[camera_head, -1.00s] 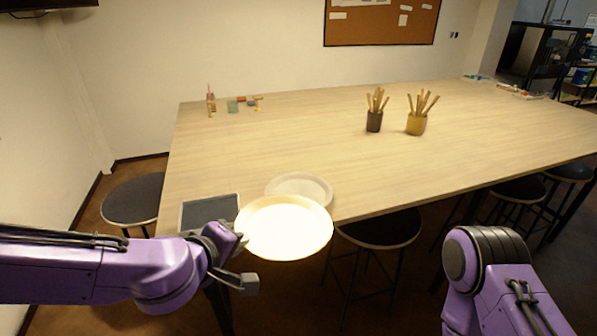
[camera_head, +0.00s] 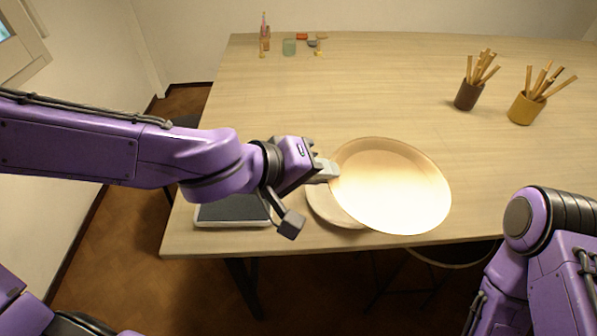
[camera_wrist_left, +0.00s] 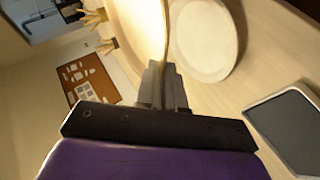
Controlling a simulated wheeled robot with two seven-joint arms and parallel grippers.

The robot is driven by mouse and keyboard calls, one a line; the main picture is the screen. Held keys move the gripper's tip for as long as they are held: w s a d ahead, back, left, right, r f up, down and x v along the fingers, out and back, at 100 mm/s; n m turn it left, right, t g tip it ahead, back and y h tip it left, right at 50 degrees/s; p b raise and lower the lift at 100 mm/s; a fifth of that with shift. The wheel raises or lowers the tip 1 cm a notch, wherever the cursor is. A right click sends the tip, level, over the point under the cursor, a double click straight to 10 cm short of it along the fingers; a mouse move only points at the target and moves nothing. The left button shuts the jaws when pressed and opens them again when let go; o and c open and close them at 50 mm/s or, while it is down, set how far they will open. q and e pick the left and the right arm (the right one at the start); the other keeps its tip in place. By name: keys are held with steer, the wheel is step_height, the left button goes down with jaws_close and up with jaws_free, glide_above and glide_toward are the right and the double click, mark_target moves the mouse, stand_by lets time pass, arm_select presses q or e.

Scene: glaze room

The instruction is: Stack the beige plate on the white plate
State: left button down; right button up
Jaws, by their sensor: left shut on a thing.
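My left gripper (camera_head: 326,171) is shut on the left rim of the beige plate (camera_head: 392,187), which is held out above the table and slightly tilted. The beige plate shows edge-on between the fingers in the left wrist view (camera_wrist_left: 143,28). The white plate (camera_head: 322,203) lies on the table near its front edge, and the beige plate hides much of it in the head view. In the left wrist view the white plate (camera_wrist_left: 206,42) shows beyond the beige plate, apart from it. My right arm is at the lower right; its gripper is out of view.
A dark slate in a light frame (camera_head: 233,212) lies left of the white plate. A brown cup (camera_head: 467,95) and a yellow cup (camera_head: 525,108) hold wooden tools. Small items stand at the table's far left. The table's middle (camera_head: 370,95) is clear.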

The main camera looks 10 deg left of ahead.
arm_select(q)
steer(key=w+a+f, duration=0.2)
steer(key=f, duration=0.1)
steer(key=w+a+f, duration=0.3)
steer(key=f, duration=0.1)
steer(key=w+a+f, duration=0.2)
steer(key=a+f, duration=0.1)
steer(key=f, duration=0.1)
steer(key=shift+w, duration=0.4)
steer(key=shift+f, duration=0.35)
steer(key=shift+w+a+f, duration=0.1)
steer(key=shift+a, duration=0.1)
steer(key=shift+d+f+b, duration=0.15)
steer(key=shift+f+b, duration=0.2)
steer(key=shift+b, duration=0.05)
arm_select(e)
steer(key=shift+w+d+r, duration=0.1)
steer(key=shift+w+r, duration=0.1)
steer(key=shift+r, duration=0.05)
arm_select(q)
steer(key=c, duration=1.7)
jaws_free()
steer(key=shift+f, duration=0.15)
steer(key=o, duration=0.4)
steer(key=shift+o, duration=0.2)
